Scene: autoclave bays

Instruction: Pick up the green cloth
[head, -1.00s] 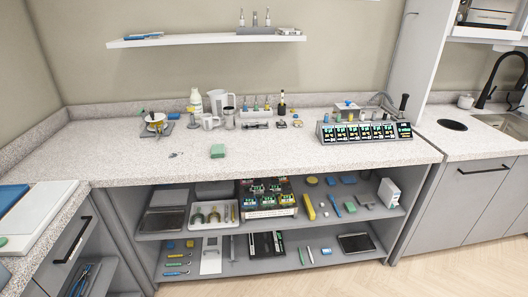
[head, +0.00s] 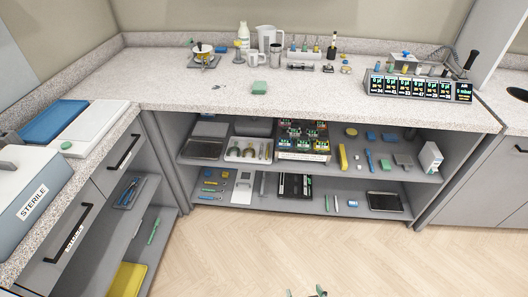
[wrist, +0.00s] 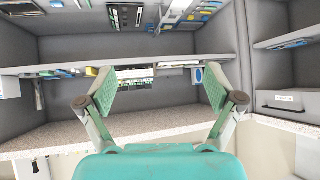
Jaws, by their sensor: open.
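A small green block-like thing, which looks like the folded green cloth (head: 259,88), lies flat on the speckled countertop (head: 200,88) in the head view, near the front edge. I cannot make out its folds. My gripper shows in the wrist view (wrist: 158,88), with its two green-padded fingers wide apart and nothing between them. In the head view only small green tips of it (head: 315,292) show at the bottom edge, over the floor and well away from the cloth. I cannot pick out the cloth in the wrist view.
A row of displays (head: 418,87) stands to the right. Open shelves (head: 340,170) hold tools below. A sterile box (head: 38,200) is at left. The floor ahead is clear.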

